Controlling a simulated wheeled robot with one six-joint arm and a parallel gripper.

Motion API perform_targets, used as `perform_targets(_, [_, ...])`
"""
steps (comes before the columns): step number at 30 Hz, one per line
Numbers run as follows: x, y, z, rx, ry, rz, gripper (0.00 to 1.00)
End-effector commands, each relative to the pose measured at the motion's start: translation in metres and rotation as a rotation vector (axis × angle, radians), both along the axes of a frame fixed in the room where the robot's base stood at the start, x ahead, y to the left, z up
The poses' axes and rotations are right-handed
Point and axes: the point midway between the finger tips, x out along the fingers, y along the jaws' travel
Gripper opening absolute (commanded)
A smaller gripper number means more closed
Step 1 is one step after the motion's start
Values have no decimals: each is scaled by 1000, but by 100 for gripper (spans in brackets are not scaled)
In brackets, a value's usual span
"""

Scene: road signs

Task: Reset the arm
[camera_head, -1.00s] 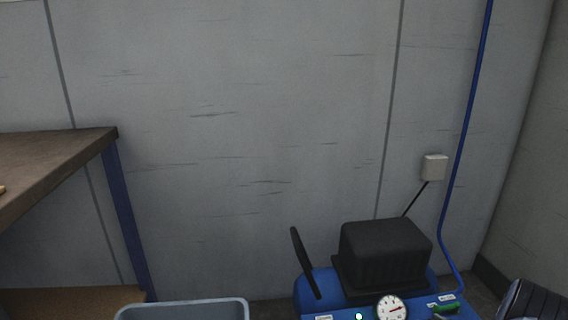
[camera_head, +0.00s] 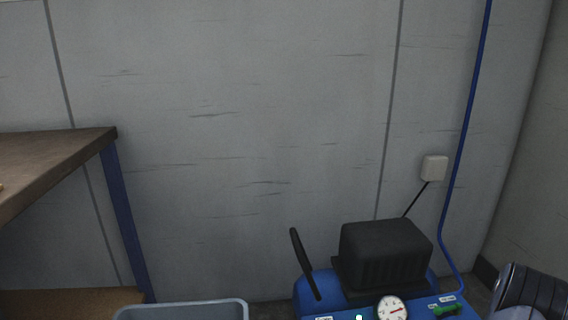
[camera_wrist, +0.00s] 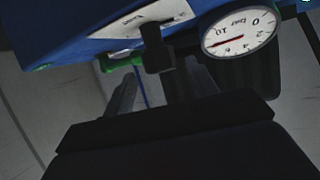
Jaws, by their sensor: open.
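My gripper (camera_wrist: 160,85) shows in the wrist view with its two dark fingers apart and nothing seen between them. Ahead of it are the blue air compressor's (camera_wrist: 60,32) panel, a green valve handle (camera_wrist: 122,62) and a round white pressure gauge (camera_wrist: 240,32). A dark fitting stands near the fingertips; I cannot tell whether they touch it. In the head view the compressor (camera_head: 318,284) stands at the bottom right of centre, with its gauge (camera_head: 391,308) and green handle (camera_head: 447,310). My gripper is not clearly seen there.
A workbench (camera_head: 60,155) with a blue leg (camera_head: 122,220) stands at the left. A grey bin (camera_head: 185,309) is at the bottom. A blue pipe (camera_head: 470,120) and white wall box (camera_head: 434,168) are at the right. A dark ribbed object (camera_head: 545,290) is at the lower right.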

Motion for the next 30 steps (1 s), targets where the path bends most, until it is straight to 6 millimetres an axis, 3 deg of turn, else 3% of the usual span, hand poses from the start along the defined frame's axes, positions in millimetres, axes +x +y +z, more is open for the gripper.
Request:
perform_targets(6, [-34, 6, 17, 3, 2, 0, 55])
perform_targets(12, [-50, 9, 22, 0, 0, 1, 55])
perform_targets(30, [-53, 17, 18, 8, 19, 7, 55])
